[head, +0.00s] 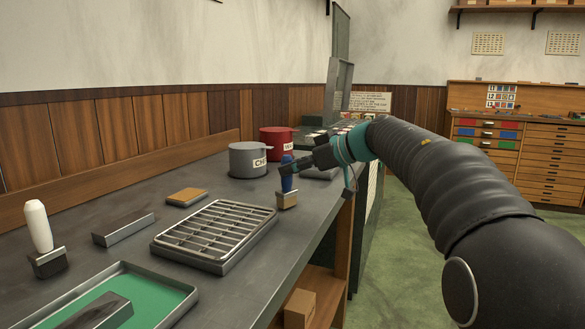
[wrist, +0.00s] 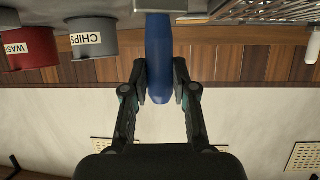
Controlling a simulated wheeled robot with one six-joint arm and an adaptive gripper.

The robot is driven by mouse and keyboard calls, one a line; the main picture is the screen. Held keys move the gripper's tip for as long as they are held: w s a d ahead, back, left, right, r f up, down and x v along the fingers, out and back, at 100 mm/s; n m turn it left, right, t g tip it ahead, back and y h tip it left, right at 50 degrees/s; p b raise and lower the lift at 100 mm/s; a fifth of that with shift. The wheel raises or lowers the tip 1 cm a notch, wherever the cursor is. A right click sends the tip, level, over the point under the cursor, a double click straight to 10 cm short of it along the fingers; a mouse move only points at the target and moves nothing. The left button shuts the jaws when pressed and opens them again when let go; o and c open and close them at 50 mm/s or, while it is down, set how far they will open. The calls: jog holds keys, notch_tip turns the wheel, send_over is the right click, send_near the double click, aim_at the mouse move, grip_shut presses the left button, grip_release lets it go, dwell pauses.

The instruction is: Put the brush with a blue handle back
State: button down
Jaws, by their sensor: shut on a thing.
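The brush with the blue handle (head: 287,182) is upright near the bench's right edge, with its pale-and-dark head (head: 287,200) at the bottom. I cannot tell whether it touches the bench top. My gripper (head: 290,167) is shut on the blue handle from the right side. In the wrist view the blue handle (wrist: 159,55) lies between the two fingers of my gripper (wrist: 160,78), and the brush head shows only in part at the top edge.
A slatted metal rack (head: 215,233) lies in front of the brush on the grey bench. A grey CHIPS pot (head: 245,160) and a red pot (head: 275,138) stand behind.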

jog(key=shift+f, duration=0.1)
jog(key=c, duration=0.9)
grip_release()
jog(key=v, duration=1.2)
